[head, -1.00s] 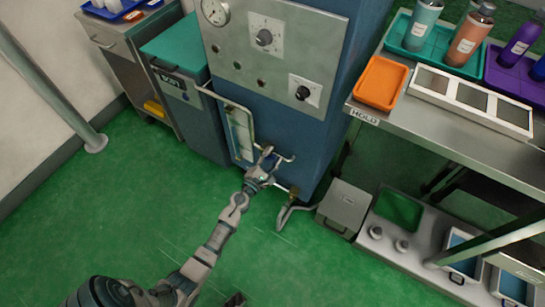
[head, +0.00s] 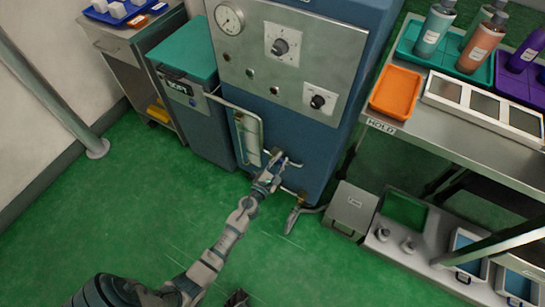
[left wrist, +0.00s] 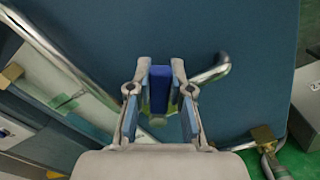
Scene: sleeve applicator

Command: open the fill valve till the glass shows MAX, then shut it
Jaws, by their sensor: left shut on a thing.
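My left gripper (head: 275,165) is low at the front of the blue machine. In the left wrist view its fingers (left wrist: 161,98) stand on both sides of a blue valve handle (left wrist: 160,88) and are shut on it. A bent metal pipe (left wrist: 211,71) runs out to the right behind the handle. The sight glass (head: 248,138) is upright on the machine front, left of the gripper, behind a metal guard rail. It also shows slanted in the left wrist view (left wrist: 88,97). Its level and any MAX mark are too small to read. My right gripper is not clearly seen.
A panel with a gauge (head: 229,18) and two knobs is above. A drain pipe (head: 294,216) hangs low right of the gripper. A grey bin (head: 188,105) with a teal lid stands left, a steel bench (head: 420,130) right. The green floor in front is mostly clear.

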